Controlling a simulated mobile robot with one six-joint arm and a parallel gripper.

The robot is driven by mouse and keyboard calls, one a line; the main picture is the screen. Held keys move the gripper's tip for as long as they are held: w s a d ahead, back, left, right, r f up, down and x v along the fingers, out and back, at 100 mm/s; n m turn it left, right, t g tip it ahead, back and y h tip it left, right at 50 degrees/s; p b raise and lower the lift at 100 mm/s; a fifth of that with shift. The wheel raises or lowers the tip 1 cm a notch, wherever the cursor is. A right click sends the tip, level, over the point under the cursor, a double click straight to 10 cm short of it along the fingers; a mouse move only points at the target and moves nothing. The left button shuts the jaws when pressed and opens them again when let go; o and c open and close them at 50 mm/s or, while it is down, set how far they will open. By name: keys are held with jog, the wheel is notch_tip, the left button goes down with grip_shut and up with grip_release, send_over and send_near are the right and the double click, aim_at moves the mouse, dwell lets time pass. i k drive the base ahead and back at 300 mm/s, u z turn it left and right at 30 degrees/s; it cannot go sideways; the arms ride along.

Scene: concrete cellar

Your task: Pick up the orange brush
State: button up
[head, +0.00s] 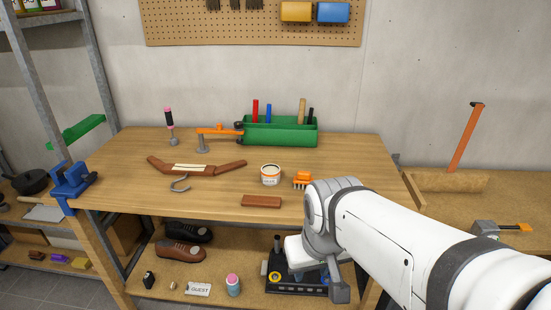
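The orange brush (302,180) lies on the wooden workbench (225,203), right of the middle and close to the white and grey end of my arm. It looks like a small block with an orange top and pale bristles beneath. My arm comes in from the lower right and bends downward in front of the bench edge. The end part with my gripper (338,291) hangs low before the lower shelf, below the brush and apart from it. Its fingers cannot be made out, so I cannot see whether it is open.
Beside the brush stand an open tin (270,174) and a brown block (261,201). A green tool caddy (281,132) and an orange-armed clamp (218,130) stand behind. A blue vise (72,182) is at the left edge.

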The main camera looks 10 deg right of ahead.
aim_at(304, 177)
jog(key=u, duration=0.05)
jog(key=i, duration=1)
jog(key=z, duration=0.05)
